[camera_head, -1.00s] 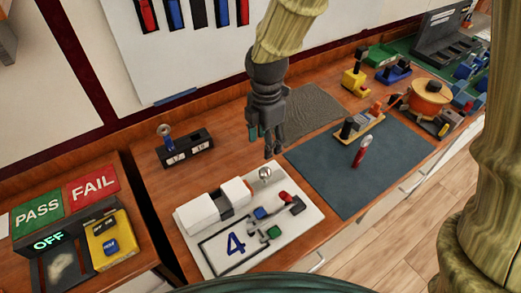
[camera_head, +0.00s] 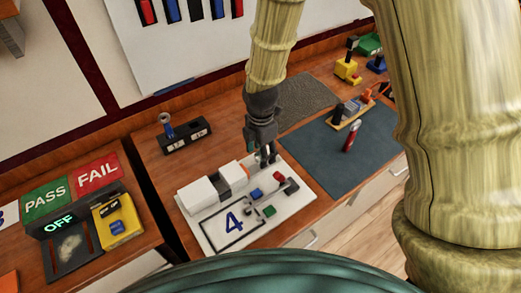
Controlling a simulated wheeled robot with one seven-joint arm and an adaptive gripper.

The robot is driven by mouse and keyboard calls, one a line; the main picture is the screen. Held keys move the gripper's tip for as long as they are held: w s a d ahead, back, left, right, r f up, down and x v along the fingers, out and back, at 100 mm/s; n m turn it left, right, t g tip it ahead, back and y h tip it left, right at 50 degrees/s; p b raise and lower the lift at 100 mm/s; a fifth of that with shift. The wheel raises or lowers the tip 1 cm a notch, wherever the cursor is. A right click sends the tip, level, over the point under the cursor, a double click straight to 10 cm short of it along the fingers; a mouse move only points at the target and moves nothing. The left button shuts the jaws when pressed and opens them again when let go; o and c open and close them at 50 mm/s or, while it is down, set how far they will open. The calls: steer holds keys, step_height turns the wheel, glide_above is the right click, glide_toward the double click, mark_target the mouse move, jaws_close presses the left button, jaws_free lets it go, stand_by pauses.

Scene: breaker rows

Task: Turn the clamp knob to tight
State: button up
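A white board (camera_head: 207,241) marked with a blue 4 lies on the wooden bench, with white blocks (camera_head: 199,191) along its back edge. A small red part (camera_head: 278,177), a blue part (camera_head: 257,194) and a dark lever-like part (camera_head: 290,186) sit on its right side. My gripper (camera_head: 265,160) points down at the board's back right corner, just behind the red part. The small silver knob that showed at this corner earlier is now mostly hidden by the fingers. I cannot tell whether they touch it or how far they are apart.
A dark meter box (camera_head: 187,140) stands behind the board. A blue-green mat (camera_head: 330,165) with a red-handled tool (camera_head: 352,137) lies to the right. A PASS/FAIL box (camera_head: 75,190) and a yellow switch box (camera_head: 118,228) are at the left. Bare wood lies left of the white board.

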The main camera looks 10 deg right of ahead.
steer(key=shift+s+f, duration=0.1)
steer(key=shift+w+f, duration=0.55)
steer(key=shift+w, duration=0.1)
steer(key=shift+s+r, duration=0.1)
steer(key=shift+s, duration=0.05)
steer(key=shift+s+r, duration=0.15)
steer(key=shift+s, duration=0.05)
steer(key=shift+c, duration=1.1)
steer(key=c, duration=0.3)
steer(key=shift+w, duration=0.1)
steer(key=c, duration=0.5)
